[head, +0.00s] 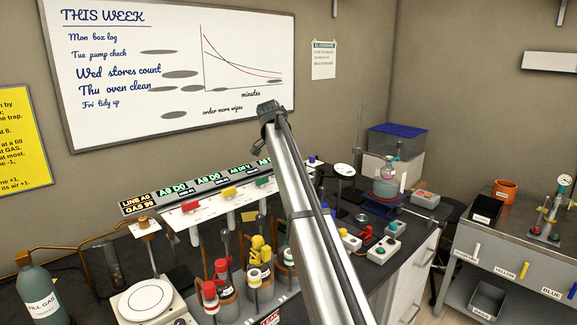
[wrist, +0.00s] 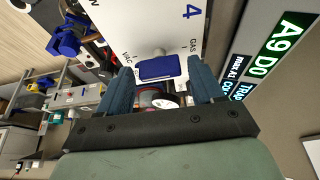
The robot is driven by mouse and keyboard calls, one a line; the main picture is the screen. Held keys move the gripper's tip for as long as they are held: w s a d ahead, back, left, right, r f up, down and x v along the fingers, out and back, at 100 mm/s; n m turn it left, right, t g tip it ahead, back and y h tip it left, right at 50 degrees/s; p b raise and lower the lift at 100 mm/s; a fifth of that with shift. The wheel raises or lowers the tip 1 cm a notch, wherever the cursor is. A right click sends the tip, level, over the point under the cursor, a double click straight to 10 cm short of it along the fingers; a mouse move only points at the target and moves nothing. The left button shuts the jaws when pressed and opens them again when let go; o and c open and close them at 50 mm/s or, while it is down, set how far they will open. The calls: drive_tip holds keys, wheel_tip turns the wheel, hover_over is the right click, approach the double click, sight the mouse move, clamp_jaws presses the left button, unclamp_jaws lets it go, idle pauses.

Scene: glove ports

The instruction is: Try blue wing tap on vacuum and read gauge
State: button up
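In the wrist view a blue wing tap (wrist: 160,68) sits on a white panel (wrist: 150,25) marked 4, with VAC on one side and GAS on the other. My gripper (wrist: 160,72) has its two blue fingers on either side of the tap's wing, with what look like narrow gaps. I cannot tell the tap's exact setting from its wing. In the head view my arm hides this tap and my gripper. A white round dial on a black stand (head: 343,170) is right of my arm; its reading is too small to tell.
Below stand flasks with coloured caps (head: 210,290). A gas bottle (head: 40,290) is at left. Another gauge (head: 565,180) stands on the right bench.

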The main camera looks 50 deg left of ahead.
drive_tip(key=shift+o, duration=0.5)
drive_tip(key=shift+r, duration=0.1)
drive_tip(key=v, duration=1.3)
drive_tip(key=shift+s+r, duration=0.25)
